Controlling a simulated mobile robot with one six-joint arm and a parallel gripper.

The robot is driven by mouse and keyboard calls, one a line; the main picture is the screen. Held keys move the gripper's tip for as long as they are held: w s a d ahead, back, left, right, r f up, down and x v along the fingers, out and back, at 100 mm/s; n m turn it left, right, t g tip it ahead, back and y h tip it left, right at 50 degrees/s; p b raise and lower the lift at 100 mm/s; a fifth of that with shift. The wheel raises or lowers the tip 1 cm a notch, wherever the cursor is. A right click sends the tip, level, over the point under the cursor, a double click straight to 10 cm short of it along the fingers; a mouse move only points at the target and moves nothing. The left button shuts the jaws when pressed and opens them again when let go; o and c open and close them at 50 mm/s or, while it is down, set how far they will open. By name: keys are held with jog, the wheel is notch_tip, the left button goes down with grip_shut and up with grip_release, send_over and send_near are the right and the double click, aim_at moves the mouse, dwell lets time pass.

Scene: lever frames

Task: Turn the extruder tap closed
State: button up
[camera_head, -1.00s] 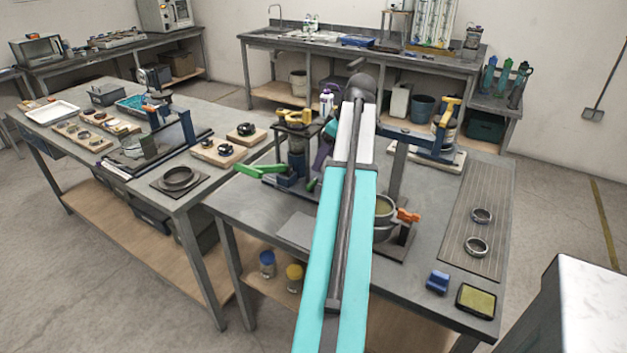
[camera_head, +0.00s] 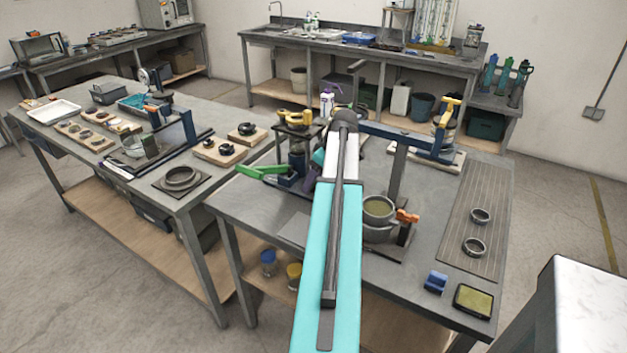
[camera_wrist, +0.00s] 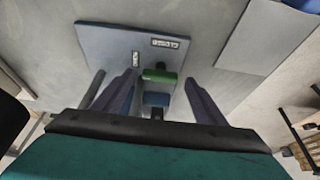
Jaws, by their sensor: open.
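In the wrist view the green handle (camera_wrist: 159,75) shows as a short bar in front of a blue-grey plate (camera_wrist: 112,45). The plate bears two small labels, one seemingly reading CLOSED upside down. My gripper (camera_wrist: 160,83) is open, its two purple fingers on either side of the green handle, with gaps visible. Contact cannot be told. In the head view my arm hides part of the gripper.
A grooved mat (camera_head: 470,200) holds two rings. Another bench (camera_head: 95,175) on the left carries trays and boards.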

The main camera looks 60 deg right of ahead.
jog(key=shift+w+f, duration=0.1)
jog(key=shift+f, duration=0.2)
jog(key=c, duration=0.9)
jog(key=shift+a, duration=0.45)
jog(key=shift+c, duration=0.7)
jog(key=shift+d, duration=0.25)
